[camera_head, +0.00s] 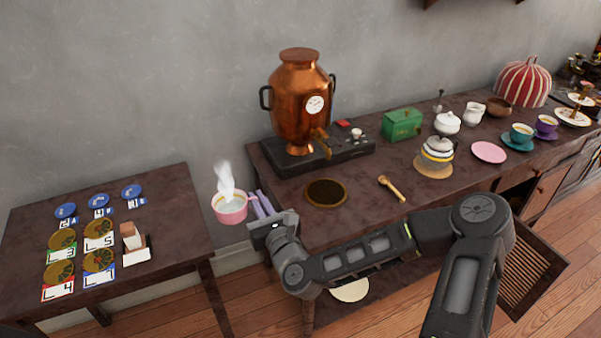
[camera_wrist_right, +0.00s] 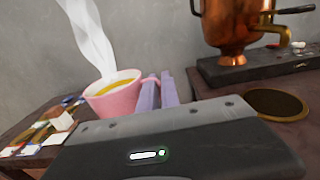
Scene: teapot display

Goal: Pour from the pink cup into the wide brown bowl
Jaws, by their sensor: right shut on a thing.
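The pink cup (camera_head: 231,216) is upright at the left end of the long table, in the gap beside the left table, with steam rising from it. My right gripper (camera_head: 259,206) is shut on its handle side with pale purple fingers. In the right wrist view the cup (camera_wrist_right: 113,100) shows yellowish liquid inside and a pink handle at the fingers (camera_wrist_right: 157,92). A small brown bowl (camera_head: 498,108) stands at the back right, far from the cup. My left gripper is not in view.
A dark round piece with a brown rim (camera_head: 326,193) lies right of my gripper; its depth is unclear. The left table (camera_head: 180,200) bears discs and cards.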

